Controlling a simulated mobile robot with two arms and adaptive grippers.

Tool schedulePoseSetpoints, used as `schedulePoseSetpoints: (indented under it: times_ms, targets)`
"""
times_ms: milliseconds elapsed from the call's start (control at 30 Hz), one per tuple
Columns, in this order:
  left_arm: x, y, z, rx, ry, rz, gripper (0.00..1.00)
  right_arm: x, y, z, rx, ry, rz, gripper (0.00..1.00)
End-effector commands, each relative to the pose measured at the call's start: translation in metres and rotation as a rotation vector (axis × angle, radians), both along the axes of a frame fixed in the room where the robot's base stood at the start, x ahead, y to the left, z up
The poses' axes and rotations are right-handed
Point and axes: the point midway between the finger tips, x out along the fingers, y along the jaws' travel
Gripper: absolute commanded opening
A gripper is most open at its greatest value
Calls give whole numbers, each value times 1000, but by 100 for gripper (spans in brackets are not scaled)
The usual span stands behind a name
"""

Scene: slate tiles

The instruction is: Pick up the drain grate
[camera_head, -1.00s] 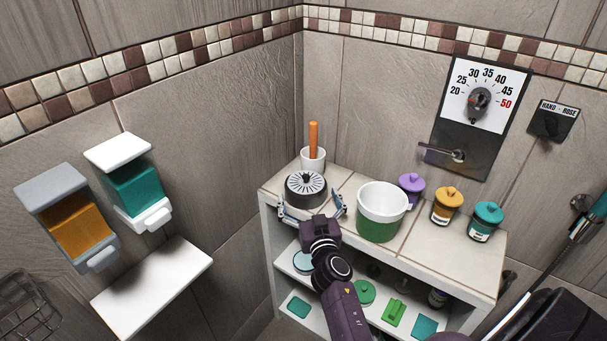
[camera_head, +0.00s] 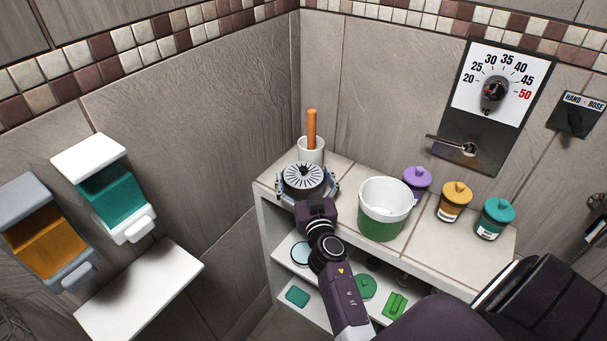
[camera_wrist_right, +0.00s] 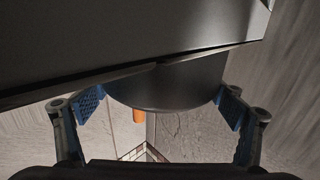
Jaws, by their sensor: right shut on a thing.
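The drain grate (camera_head: 304,176) is a round dark piece with a slotted silver top, at the left end of the tiled shelf top in the head view. My right gripper (camera_head: 305,191) is shut on it, one finger on each side. In the right wrist view the dark round side of the grate (camera_wrist_right: 165,88) sits between the blue finger pads. I cannot tell whether the grate touches the shelf top or is slightly above it. My left gripper is not in view.
A white cup (camera_head: 311,150) with an orange handle stands just behind the grate. A white and green bucket (camera_head: 384,222) stands to the right, then purple (camera_head: 417,179), orange (camera_head: 452,200) and teal (camera_head: 495,218) lidded jars. Lower shelves (camera_head: 287,254) hold small items.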

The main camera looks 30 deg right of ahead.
Motion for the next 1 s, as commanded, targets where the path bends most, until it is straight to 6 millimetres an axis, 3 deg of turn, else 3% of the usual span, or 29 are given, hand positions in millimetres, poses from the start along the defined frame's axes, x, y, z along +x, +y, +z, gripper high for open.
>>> schedulePoseSetpoints:
  times_ms: [133,533,1000]
  targets:
    - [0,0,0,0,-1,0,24,0,0,-3,3,4,-1,60]
    - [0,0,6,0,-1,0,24,-1,0,3,2,5,0,60]
    - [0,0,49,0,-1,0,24,0,0,62,-2,0,1,60]
